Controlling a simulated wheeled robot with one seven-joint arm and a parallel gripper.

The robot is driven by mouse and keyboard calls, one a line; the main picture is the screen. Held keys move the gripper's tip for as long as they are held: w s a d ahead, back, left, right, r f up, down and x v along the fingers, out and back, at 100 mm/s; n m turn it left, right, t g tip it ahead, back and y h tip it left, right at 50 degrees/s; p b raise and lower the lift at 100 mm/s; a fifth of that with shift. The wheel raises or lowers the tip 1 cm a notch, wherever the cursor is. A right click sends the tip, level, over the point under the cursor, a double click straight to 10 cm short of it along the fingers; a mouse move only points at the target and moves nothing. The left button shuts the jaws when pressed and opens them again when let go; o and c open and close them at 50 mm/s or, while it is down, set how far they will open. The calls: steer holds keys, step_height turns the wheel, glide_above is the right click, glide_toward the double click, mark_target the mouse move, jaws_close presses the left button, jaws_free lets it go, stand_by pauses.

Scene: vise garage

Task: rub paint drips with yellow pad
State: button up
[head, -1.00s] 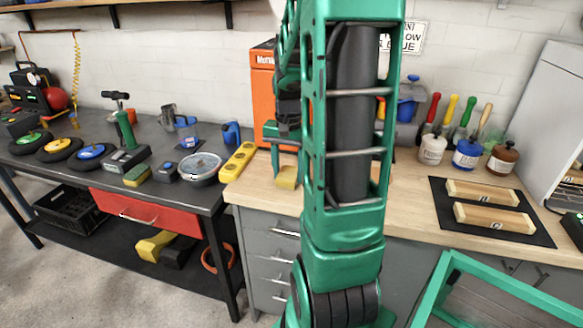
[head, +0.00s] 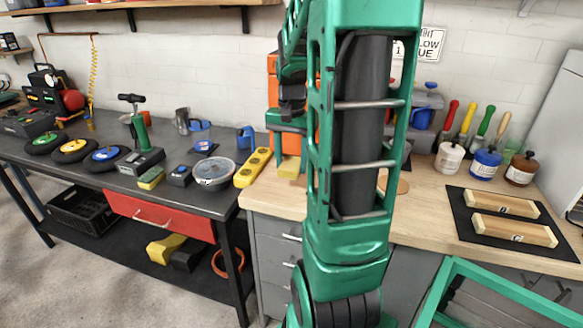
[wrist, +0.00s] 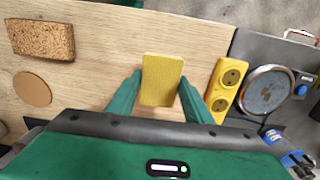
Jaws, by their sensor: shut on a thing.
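My gripper (wrist: 161,90) is shut on the yellow pad (wrist: 162,72), which sits between its two green fingers in the wrist view. In the head view the pad (head: 289,167) shows at the left of my arm, over the left end of the wooden counter. My arm hides part of the gripper there. A round dish (head: 213,174) with brownish blotches on its grey top stands on the dark bench to the left; it also shows in the wrist view (wrist: 270,90). I cannot tell whether these blotches are the paint drips. No other drips are clear.
A yellow power strip (head: 253,167) lies between pad and dish. A cork block (wrist: 42,40) and round coaster (wrist: 32,89) lie on the counter. An orange box (head: 275,95) stands behind.

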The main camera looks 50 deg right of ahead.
steer(key=shift+r, duration=1.7)
